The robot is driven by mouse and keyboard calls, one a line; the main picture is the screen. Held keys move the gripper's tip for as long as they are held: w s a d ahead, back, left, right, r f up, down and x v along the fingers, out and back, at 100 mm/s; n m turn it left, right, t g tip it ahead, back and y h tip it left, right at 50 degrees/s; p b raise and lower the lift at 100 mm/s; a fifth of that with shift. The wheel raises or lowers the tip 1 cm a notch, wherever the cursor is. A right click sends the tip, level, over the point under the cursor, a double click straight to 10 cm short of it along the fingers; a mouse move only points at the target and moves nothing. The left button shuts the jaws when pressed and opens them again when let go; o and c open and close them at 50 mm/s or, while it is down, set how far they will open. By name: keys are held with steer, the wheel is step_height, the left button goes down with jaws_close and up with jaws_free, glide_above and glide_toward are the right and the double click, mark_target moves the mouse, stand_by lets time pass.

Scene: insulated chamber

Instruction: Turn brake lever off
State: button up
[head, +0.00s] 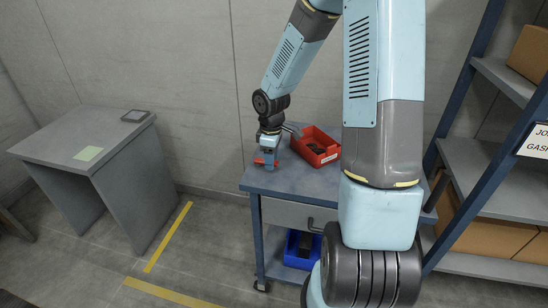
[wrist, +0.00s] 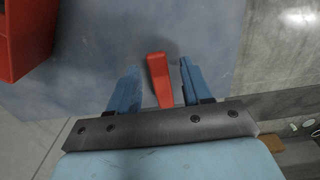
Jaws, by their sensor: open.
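A red lever (wrist: 160,78), which looks like the brake lever, shows in the wrist view over the blue-grey top of a cart (wrist: 90,75). In the head view a bit of red (head: 259,161) shows beside my gripper (head: 267,158), at the left end of the cart top (head: 300,181). My gripper (wrist: 158,84) is open, its two blue fingers on either side of the lever. The lever's lower end is hidden behind the gripper body.
A red bin (head: 325,142) with dark items stands on the cart, close to my gripper; it also shows in the wrist view (wrist: 30,35). A blue bin (head: 297,255) sits on the lower shelf. A grey desk (head: 75,140) stands left; shelving with boxes (head: 495,190) stands right.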

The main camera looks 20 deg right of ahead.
jaws_close()
stand_by(0.4)
steer(key=shift+d, duration=0.25)
